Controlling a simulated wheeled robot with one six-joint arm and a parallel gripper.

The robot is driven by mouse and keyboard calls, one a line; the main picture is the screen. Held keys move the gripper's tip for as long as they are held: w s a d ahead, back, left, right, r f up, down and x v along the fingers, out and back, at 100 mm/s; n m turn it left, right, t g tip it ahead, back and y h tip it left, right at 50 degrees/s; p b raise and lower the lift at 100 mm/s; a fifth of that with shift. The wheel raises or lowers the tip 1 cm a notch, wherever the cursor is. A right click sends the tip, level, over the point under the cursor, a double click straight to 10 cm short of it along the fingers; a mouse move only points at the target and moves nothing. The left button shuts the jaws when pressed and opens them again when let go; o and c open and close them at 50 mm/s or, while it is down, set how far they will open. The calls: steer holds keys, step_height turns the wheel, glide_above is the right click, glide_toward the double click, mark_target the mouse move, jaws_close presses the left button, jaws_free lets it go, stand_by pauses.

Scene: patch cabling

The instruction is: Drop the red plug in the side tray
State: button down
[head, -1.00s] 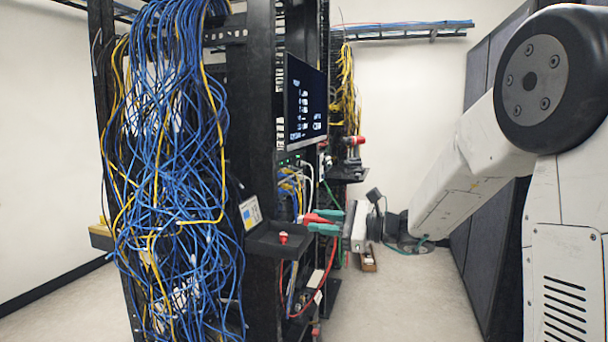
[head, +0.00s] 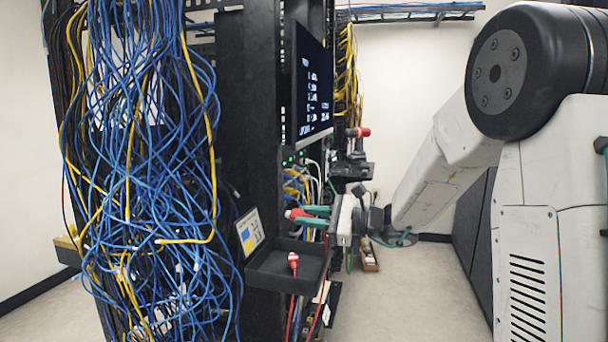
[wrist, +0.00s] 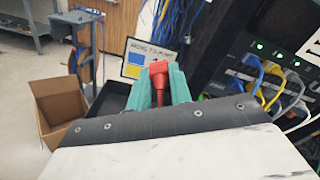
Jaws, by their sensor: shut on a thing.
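My gripper (head: 318,217) has teal fingers and is shut on the red plug (head: 296,214). The red plug pokes out past the fingertips, above the back right of the black side tray (head: 262,283). In the wrist view, the red plug (wrist: 158,76) is between the teal fingers (wrist: 160,92), and part of the black tray (wrist: 112,98) shows beyond to the left. A second small red piece (head: 293,262) is in the tray in the head view. The tray's floor is partly hidden by its front wall.
A rack post with a labelled sign (head: 250,231) stands by the tray. Blue and yellow cables (head: 150,170) hang at the left. A screen (head: 313,85) and patched ports lie behind. An open cardboard box (wrist: 68,108) is on the floor in the wrist view.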

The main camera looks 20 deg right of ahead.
steer(key=shift+d+f, duration=0.1)
steer(key=shift+f, duration=2.15)
steer(key=c, duration=1.2)
jaws_free()
steer(key=shift+o, duration=0.2)
steer(key=v, duration=0.7)
steer(key=shift+s+d, duration=0.25)
steer(key=shift+s, duration=0.05)
steer(key=shift+f, duration=0.1)
